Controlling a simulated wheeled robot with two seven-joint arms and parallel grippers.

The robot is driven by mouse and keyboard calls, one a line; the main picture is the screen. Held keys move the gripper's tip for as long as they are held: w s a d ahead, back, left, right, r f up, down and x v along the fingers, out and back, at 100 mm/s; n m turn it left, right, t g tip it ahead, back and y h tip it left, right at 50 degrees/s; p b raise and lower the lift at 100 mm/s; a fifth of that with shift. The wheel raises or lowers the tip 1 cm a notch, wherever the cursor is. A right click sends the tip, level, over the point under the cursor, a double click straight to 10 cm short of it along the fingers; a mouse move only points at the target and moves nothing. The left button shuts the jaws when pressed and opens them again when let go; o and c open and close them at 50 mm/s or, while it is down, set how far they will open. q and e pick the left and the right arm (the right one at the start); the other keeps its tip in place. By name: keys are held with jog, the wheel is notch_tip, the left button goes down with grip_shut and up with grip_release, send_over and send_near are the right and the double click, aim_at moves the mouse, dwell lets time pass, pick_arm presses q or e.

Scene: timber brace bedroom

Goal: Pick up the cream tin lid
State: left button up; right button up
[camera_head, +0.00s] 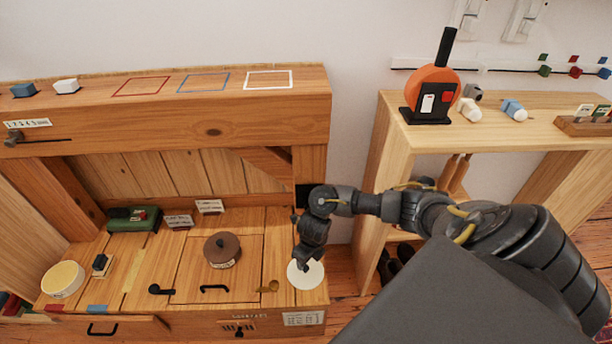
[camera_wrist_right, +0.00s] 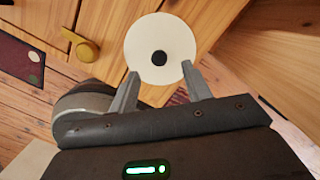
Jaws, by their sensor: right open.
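The cream tin lid (camera_head: 311,279) is a pale round disc at the right front of the wooden bench top. In the right wrist view the lid (camera_wrist_right: 175,35) shows whole, with a dark round knob (camera_wrist_right: 159,57) at its centre. My right gripper (camera_head: 303,264) is over the lid and hides part of it in the head view. In the wrist view the right gripper (camera_wrist_right: 160,69) is open, its fingers spread on either side of the knob and apart from it. I cannot tell how high the fingertips are above the lid. My left gripper is not in view.
A brass latch (camera_head: 268,287) lies just left of the lid, also in the wrist view (camera_wrist_right: 84,46). A shelf unit (camera_head: 375,180) rises right; the bench edge is close by.

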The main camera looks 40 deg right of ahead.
aim_at(306, 268)
notch_tip(306, 268, down, 5)
jog(key=shift+w+a+b, duration=0.1)
jog(key=shift+a+b, duration=0.05)
jog(key=shift+b, duration=0.7)
jog(key=shift+f, duration=0.15)
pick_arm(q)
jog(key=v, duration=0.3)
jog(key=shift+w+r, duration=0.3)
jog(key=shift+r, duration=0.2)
pick_arm(e)
jog(key=shift+c, duration=0.3)
jog(key=c, duration=1)
